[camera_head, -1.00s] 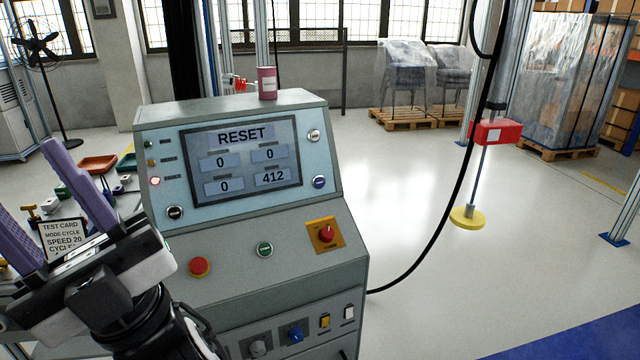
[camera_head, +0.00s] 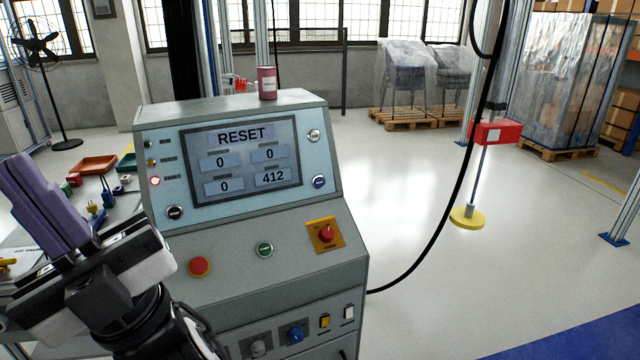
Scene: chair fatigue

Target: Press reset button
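The grey control console (camera_head: 230,285) stands in the middle, with a screen (camera_head: 241,160) showing RESET, three zeros and 412. Its upper panel has a white button (camera_head: 313,135), a blue button (camera_head: 319,182) and a black button (camera_head: 175,212). The sloped panel has a red button (camera_head: 199,266), a green button (camera_head: 264,249) and a red knob on a yellow plate (camera_head: 326,232). I cannot read which one is labelled reset. My gripper (camera_head: 22,170) is at the left, its purple fingers together with nothing visible between them. It is left of the console, apart from the buttons.
A red can (camera_head: 267,82) stands on top of the console. A bench with an orange tray (camera_head: 97,165) and small parts is behind my gripper at left. A black cable (camera_head: 430,238) hangs right of the console. The floor to the right is mostly clear.

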